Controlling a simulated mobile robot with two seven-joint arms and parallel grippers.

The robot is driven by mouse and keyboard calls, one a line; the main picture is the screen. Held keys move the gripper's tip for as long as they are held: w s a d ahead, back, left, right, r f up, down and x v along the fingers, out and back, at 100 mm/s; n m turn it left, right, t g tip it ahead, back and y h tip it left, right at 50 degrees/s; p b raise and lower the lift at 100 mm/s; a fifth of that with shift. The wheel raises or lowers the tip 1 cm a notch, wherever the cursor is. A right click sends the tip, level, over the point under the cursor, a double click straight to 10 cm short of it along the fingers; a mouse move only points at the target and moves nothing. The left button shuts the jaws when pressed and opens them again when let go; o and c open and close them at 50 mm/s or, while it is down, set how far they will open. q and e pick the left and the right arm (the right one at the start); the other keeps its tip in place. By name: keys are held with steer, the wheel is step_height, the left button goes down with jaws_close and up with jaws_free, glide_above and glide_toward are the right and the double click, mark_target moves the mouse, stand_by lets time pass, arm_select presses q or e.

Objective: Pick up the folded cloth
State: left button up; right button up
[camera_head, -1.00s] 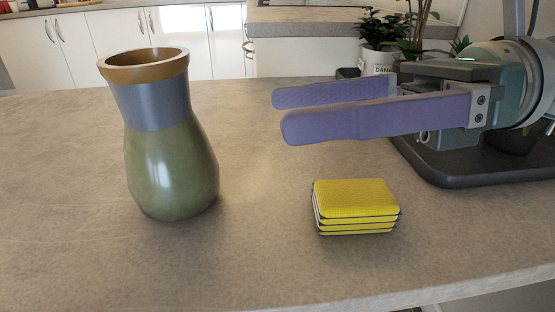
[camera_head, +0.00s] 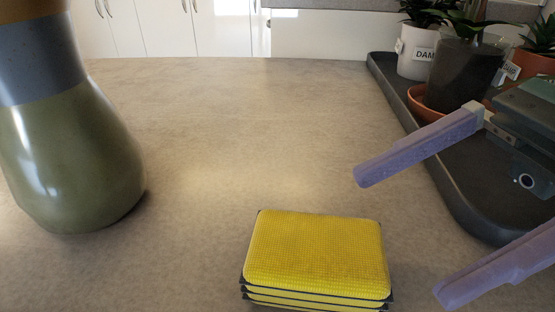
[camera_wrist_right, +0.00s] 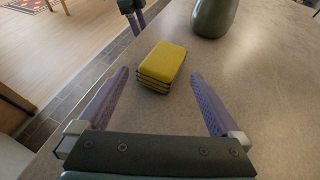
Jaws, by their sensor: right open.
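The folded cloth (camera_head: 315,252) is a yellow, layered block with dark edges, lying flat on the counter at the lower middle of the head view. My right gripper (camera_head: 402,238) is open and empty, to the right of the cloth and apart from it. In the right wrist view the cloth (camera_wrist_right: 162,62) lies ahead, between the lines of the two purple fingers, just beyond their tips. Part of my left gripper (camera_wrist_right: 137,18) shows at the top of the right wrist view; its jaws cannot be made out.
A green, blue and brown vase (camera_head: 75,150) stands on the counter left of the cloth. A dark tray (camera_head: 405,115) with potted plants (camera_head: 418,55) lies at the right, partly behind my right gripper. The counter between vase and tray is clear.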

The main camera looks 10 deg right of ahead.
mark_target(340, 243)
steer(key=x, duration=0.5)
steer(key=shift+w+a+r, duration=0.15)
steer(key=shift+a+r, duration=0.1)
steer(key=shift+d, duration=0.1)
steer(key=shift+c, duration=0.2)
steer(key=c, duration=1.1)
